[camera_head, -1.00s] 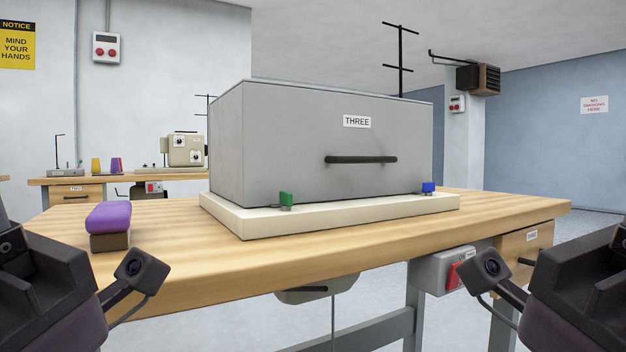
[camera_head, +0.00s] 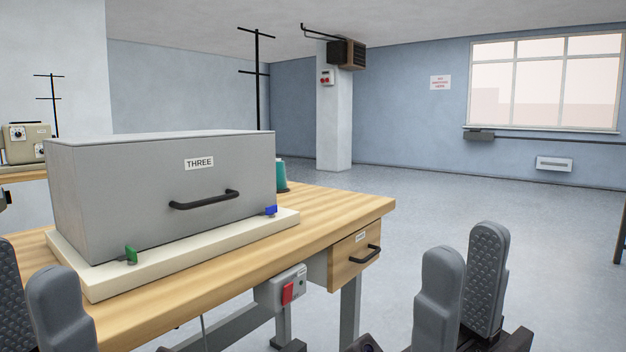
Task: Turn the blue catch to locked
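The blue catch (camera_head: 271,210) is a small tab at the right front corner of the cream base (camera_head: 190,258), under the grey cover (camera_head: 160,190) labelled THREE. Whether it is locked cannot be told at this size. A green catch (camera_head: 131,254) stands at the left front of the base. My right gripper (camera_head: 464,290) is at the lower right, its two grey padded fingers apart with nothing between them, well to the right of the blue catch and off the table. My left gripper (camera_head: 36,305) shows two grey fingers at the lower left edge, apart, with nothing visible between them.
The wooden table (camera_head: 345,208) carries the cover, with a teal spool (camera_head: 281,176) behind its right end. A drawer (camera_head: 354,256) with a black handle and a switch box (camera_head: 287,289) with a red button sit under the front edge. Open floor lies to the right.

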